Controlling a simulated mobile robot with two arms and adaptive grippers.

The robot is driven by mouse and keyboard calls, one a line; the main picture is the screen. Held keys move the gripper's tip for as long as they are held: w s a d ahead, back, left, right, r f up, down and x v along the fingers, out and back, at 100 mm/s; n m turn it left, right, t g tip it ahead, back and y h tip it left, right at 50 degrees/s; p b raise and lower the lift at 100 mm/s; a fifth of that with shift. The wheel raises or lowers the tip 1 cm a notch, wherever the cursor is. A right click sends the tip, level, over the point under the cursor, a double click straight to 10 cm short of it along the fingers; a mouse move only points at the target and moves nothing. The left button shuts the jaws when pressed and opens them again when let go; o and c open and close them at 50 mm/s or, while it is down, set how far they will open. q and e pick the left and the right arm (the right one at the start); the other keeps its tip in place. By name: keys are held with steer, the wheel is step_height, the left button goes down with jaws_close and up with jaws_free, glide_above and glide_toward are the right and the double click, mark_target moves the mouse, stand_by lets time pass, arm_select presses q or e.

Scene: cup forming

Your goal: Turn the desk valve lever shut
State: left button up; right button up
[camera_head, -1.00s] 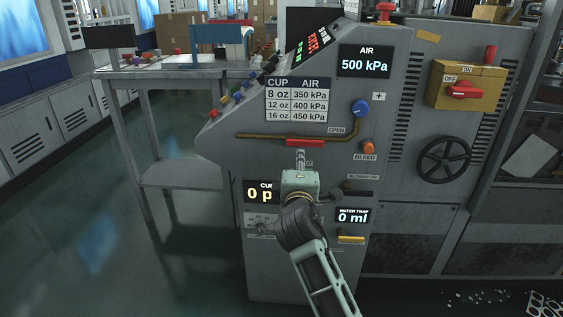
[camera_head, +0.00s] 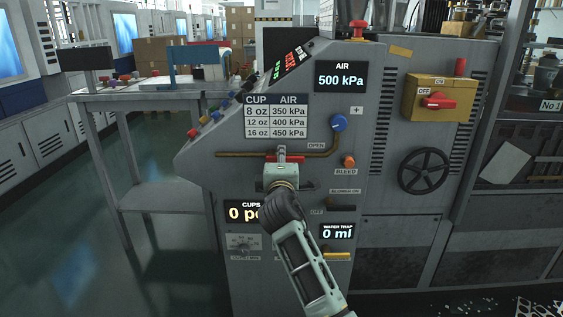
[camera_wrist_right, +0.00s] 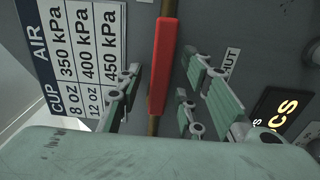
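The red valve lever (camera_head: 298,158) lies along the brown pipe (camera_head: 232,154) on the grey desk panel, in line with the pipe, left of the OPEN label (camera_head: 315,146). In the right wrist view the lever (camera_wrist_right: 163,65) runs between my finger pads, and a SHUT label (camera_wrist_right: 229,66) shows to the right. My right gripper (camera_head: 281,161) is at the lever, partly covering it in the head view. In the wrist view its fingers (camera_wrist_right: 164,88) are open, with gaps visible on both sides of the lever. My left gripper is not in view.
A blue knob (camera_head: 338,123) and orange BLEED button (camera_head: 349,161) sit right of the lever. The AIR display (camera_head: 340,77) reads 500 kPa. Below are a black blower handle (camera_head: 344,203) and a yellow water trap handle (camera_head: 336,256). A black handwheel (camera_head: 424,171) is farther right.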

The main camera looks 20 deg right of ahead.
jaws_close()
steer(key=shift+d+r, duration=0.15)
stand_by(0.4)
